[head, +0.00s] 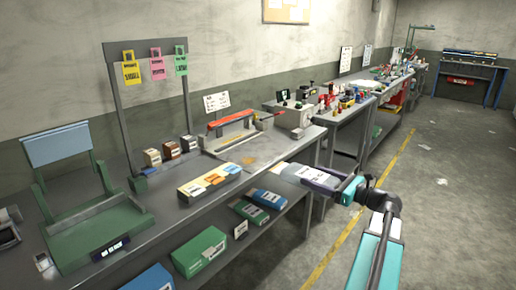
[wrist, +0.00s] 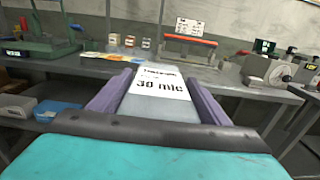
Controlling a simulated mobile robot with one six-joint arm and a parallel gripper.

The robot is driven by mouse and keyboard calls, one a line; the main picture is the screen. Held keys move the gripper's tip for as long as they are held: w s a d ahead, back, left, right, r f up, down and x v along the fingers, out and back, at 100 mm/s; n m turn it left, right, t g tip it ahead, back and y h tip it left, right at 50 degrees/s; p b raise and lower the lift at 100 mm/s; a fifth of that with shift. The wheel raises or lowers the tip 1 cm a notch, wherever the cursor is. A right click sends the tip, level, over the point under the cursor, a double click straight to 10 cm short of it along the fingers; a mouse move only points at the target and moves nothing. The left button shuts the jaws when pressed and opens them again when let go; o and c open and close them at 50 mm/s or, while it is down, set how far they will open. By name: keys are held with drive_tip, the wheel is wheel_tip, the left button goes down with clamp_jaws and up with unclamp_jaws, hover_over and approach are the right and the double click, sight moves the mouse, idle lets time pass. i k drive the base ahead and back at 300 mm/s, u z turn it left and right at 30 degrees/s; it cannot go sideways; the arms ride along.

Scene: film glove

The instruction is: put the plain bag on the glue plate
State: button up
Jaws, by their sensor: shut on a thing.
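My gripper (head: 326,181) is out over the aisle side of the bench's front edge. Its two purple fingers (wrist: 158,92) are shut on a pale grey pack (wrist: 158,106) with a white label reading "30 mic". The pack also shows in the head view (head: 297,171), by the bench corner. I cannot tell whether this is the plain bag. I cannot pick out the glue plate for sure. An orange-brown stain (head: 248,160) marks the bench top in front of the red-handled sealer (head: 231,122).
A tray of coloured cards (head: 209,179) and several small boxes (head: 171,150) stand on the bench. A green scale-like stand (head: 95,232) is at left. Blue and green boxes (head: 200,252) lie on the lower shelf. A grey machine (head: 293,115) stands beyond the sealer. The aisle is mostly clear.

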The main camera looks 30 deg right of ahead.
sight(254, 149)
drive_tip(key=i, duration=0.9)
drive_tip(key=u, duration=0.05)
